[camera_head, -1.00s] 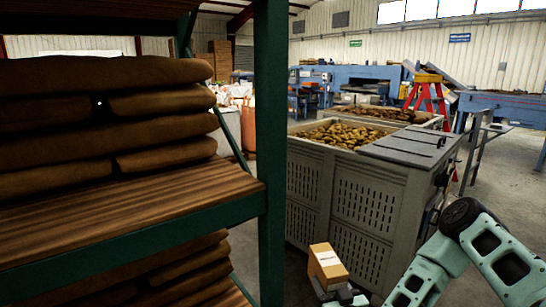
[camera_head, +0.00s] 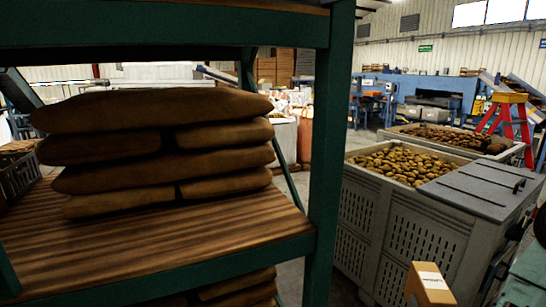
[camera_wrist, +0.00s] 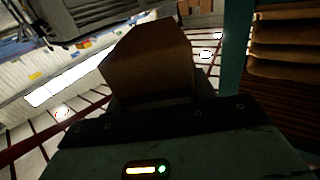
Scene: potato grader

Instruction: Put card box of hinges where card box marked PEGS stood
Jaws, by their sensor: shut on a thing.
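A brown card box (camera_head: 429,286) with a pale label strip on top shows at the bottom right of the head view. It also fills the middle of the wrist view (camera_wrist: 150,62), seen close up. My gripper (camera_wrist: 152,103) is shut on this box; its fingers are dark and hard to make out. The print on the box is not readable, so I cannot tell whether it holds hinges. No box marked PEGS can be made out.
A green-framed rack (camera_head: 324,150) with a wooden shelf (camera_head: 235,226) stands at left, stacked with brown sacks (camera_head: 165,150). Shelf room shows left of the sacks near a dark crate (camera_head: 20,178). A grey bin of potatoes (camera_head: 400,232) stands right, close to the box. A red stepladder (camera_head: 507,115) is beyond.

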